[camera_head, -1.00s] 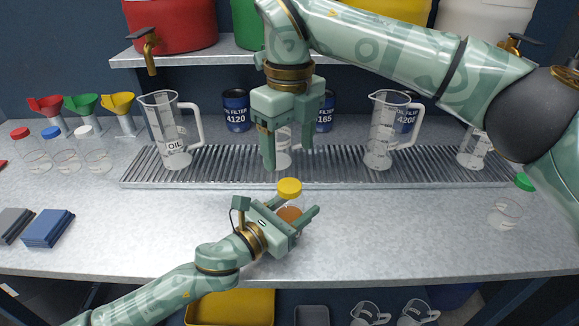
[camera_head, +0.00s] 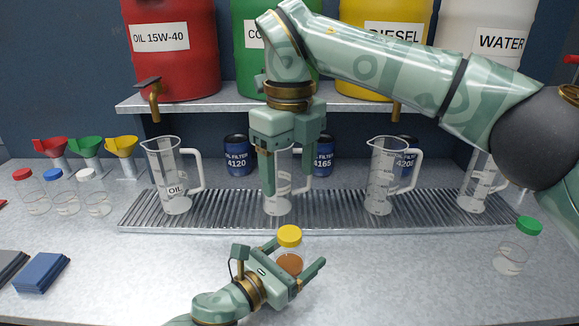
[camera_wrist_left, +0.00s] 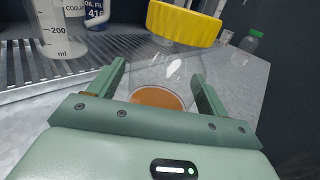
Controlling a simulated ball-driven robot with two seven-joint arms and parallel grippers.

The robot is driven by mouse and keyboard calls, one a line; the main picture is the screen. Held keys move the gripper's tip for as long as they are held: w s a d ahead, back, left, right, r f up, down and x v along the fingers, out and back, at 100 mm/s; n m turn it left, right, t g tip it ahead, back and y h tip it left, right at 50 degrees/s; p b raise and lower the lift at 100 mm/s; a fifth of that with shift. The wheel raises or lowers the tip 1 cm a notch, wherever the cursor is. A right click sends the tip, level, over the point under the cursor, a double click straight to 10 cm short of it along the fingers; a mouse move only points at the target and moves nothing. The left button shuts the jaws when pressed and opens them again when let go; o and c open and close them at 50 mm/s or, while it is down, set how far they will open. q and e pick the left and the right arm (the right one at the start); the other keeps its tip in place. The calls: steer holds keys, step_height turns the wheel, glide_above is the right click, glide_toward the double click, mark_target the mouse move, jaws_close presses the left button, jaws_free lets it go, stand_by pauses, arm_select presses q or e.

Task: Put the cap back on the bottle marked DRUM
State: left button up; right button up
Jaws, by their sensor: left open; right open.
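A clear bottle (camera_head: 290,262) with brown liquid stands on the bench, with a yellow cap (camera_head: 289,236) on its top. In the left wrist view the bottle (camera_wrist_left: 158,97) stands between my open jaws, with the cap (camera_wrist_left: 184,23) above; I cannot tell whether it is screwed tight. My left gripper (camera_head: 296,266) is around the bottle with its jaws apart. My right gripper (camera_head: 286,182) is open and empty, pointing down above and behind the bottle, in front of a measuring jug. No DRUM marking is readable on any bottle.
Bottles with red, blue and white caps (camera_head: 62,192) stand at left, and a green-capped one (camera_head: 517,246) at right. Measuring jugs (camera_head: 385,178) stand on the drain grate (camera_head: 330,208). Blue cloths (camera_head: 41,272) lie front left.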

arm_select(q)
steer(key=p+v, duration=0.1)
steer(key=v, duration=0.8)
steer(key=shift+r+p, duration=0.1)
steer(key=shift+p, duration=0.25)
steer(key=v, duration=0.6)
steer(key=shift+s+a, duration=0.5)
